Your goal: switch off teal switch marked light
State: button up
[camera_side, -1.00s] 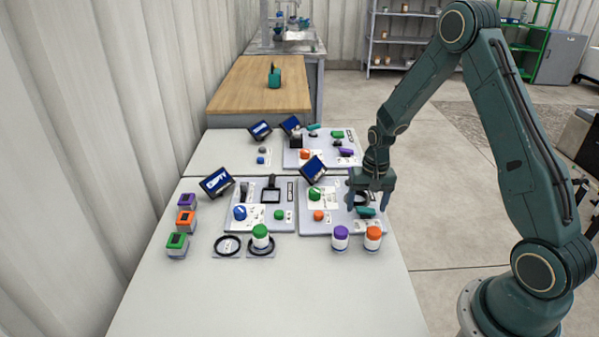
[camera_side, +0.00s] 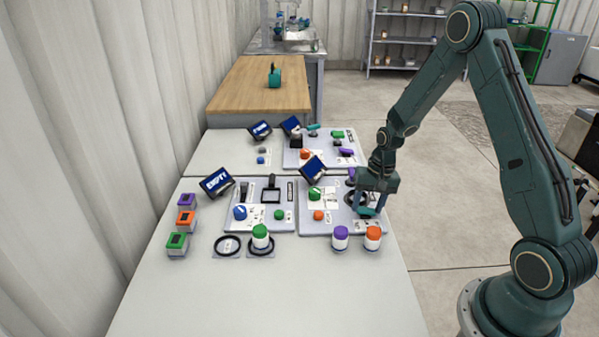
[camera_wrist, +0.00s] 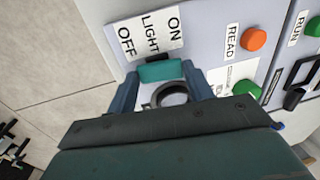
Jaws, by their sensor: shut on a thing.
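The teal switch (camera_wrist: 161,71) is next to a white label (camera_wrist: 146,35) reading ON, LIGHT and OFF in the wrist view. In the side view the teal switch (camera_side: 367,211) sits at the right front of the right near panel (camera_side: 345,228). My gripper (camera_wrist: 163,80) is over it, with one finger at each end of the teal handle, shut on it. In the side view my gripper (camera_side: 370,205) is low at the panel. The lower part of the switch is hidden.
An orange READ button (camera_wrist: 253,39) and a green knob (camera_wrist: 247,89) are close by. A dark ring (camera_wrist: 171,94) lies beside the switch. Jars with purple (camera_side: 340,232) and orange (camera_side: 373,233) lids stand in front of the panel. A tilted screen (camera_side: 313,167) stands behind.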

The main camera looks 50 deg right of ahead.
jog(key=shift+t+y, duration=0.3)
jog(key=o, duration=1)
jog(key=shift+c, duration=0.2)
jog(key=shift+d, duration=0.1)
jog(key=v, duration=1.3)
jog(key=shift+r, duration=0.35)
jog(key=shift+s, duration=0.15)
